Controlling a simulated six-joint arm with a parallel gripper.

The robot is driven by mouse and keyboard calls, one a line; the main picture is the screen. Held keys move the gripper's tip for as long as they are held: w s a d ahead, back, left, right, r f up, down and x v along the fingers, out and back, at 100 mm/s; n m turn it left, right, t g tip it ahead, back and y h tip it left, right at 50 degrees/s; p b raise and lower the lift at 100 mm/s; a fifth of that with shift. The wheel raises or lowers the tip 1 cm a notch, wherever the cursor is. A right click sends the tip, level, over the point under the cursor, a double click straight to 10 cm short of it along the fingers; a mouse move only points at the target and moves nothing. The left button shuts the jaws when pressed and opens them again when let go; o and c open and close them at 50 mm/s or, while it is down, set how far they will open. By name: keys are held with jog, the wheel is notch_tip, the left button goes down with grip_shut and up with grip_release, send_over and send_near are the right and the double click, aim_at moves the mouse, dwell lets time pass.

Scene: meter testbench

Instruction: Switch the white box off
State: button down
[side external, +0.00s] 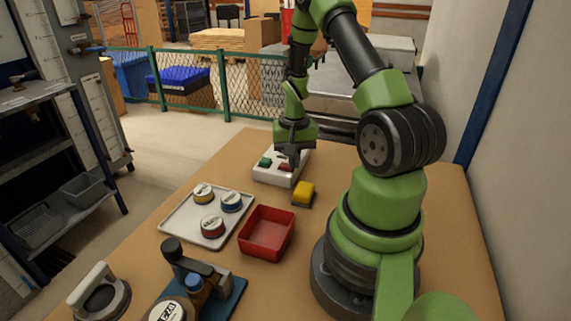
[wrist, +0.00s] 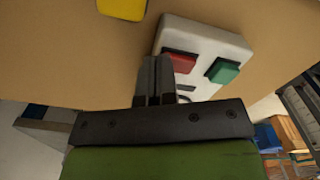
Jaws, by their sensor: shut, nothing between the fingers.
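The white box (side external: 269,177) stands near the far edge of the table, with a green button (side external: 265,163) on the left and a red button (side external: 286,166) on the right in the side view. In the wrist view the white box (wrist: 205,38) shows its red button (wrist: 180,62) and green button (wrist: 223,70). My gripper (side external: 292,160) is shut and empty above the box. In the wrist view the shut fingertips (wrist: 158,60) are just beside the red button and overlap its edge. I cannot tell whether they touch it.
A yellow block (side external: 303,191) lies right of the box. A red open bin (side external: 267,233) and a white tray (side external: 180,222) with several round meters stand nearer. A blue-based fixture (side external: 232,296) and a handled round tool (side external: 101,296) are at the front.

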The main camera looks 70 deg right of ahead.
dwell(0.5)
jog(key=shift+r, duration=2.95)
jog(key=shift+w+a+r, duration=0.15)
jog(key=shift+r, duration=0.15)
jog(key=a+r+n+t, duration=0.5)
jog(key=a+r+n, duration=0.1)
jog(key=a+r, duration=1.1)
jog(key=s+a+r+n+t+y, duration=0.2)
jog(key=s+a+r+n, duration=0.1)
jog(key=s+a, duration=0.2)
jog(key=shift+s+a, duration=0.4)
jog(key=shift+a, duration=0.7)
